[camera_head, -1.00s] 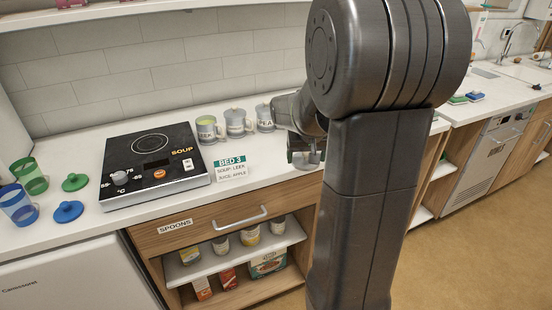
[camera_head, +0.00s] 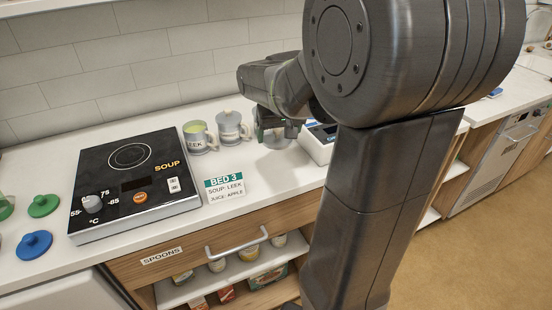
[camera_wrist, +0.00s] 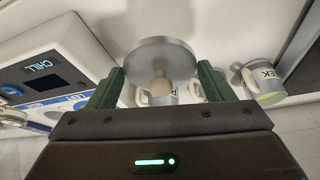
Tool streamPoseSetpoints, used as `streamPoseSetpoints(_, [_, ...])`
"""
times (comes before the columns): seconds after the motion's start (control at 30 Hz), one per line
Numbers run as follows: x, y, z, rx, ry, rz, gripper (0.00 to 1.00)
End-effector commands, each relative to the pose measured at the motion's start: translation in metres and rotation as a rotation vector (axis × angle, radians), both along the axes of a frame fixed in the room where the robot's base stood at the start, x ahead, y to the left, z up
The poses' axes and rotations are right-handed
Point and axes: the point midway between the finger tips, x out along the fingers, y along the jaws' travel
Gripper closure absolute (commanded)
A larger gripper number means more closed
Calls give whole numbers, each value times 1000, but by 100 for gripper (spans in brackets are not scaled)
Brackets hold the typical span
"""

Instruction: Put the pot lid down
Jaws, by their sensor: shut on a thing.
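The pot lid is a grey disc (camera_wrist: 165,57) with a round knob, in my gripper (camera_wrist: 160,92) between its two green fingers. The wrist view shows the fingers on either side of the knob. In the head view the lid (camera_head: 277,141) shows as a pale disc under my gripper (camera_head: 272,130), close above the white counter (camera_head: 255,170). I cannot tell whether it touches the counter. A grey mug marked LEEK (camera_head: 199,138), with green contents and no lid, stands left of my gripper. A second grey mug with a lid (camera_head: 231,127) stands between them.
A black hot plate (camera_head: 130,180) marked SOUP is at the left, with a BED 3 card (camera_head: 224,187) beside it. Green (camera_head: 43,206) and blue (camera_head: 35,245) lids lie farther left. A CHILL device (camera_wrist: 45,75) stands close beside my gripper.

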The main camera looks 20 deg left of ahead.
Motion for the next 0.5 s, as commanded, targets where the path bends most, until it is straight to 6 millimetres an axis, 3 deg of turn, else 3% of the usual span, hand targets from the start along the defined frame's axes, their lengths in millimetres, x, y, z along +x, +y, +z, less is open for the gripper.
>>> streamPoseSetpoints(0.2, [-1,-1,-43,-5,4,1,47])
streamPoseSetpoints(0.5, [0,-1,-78,-4,3,0,47])
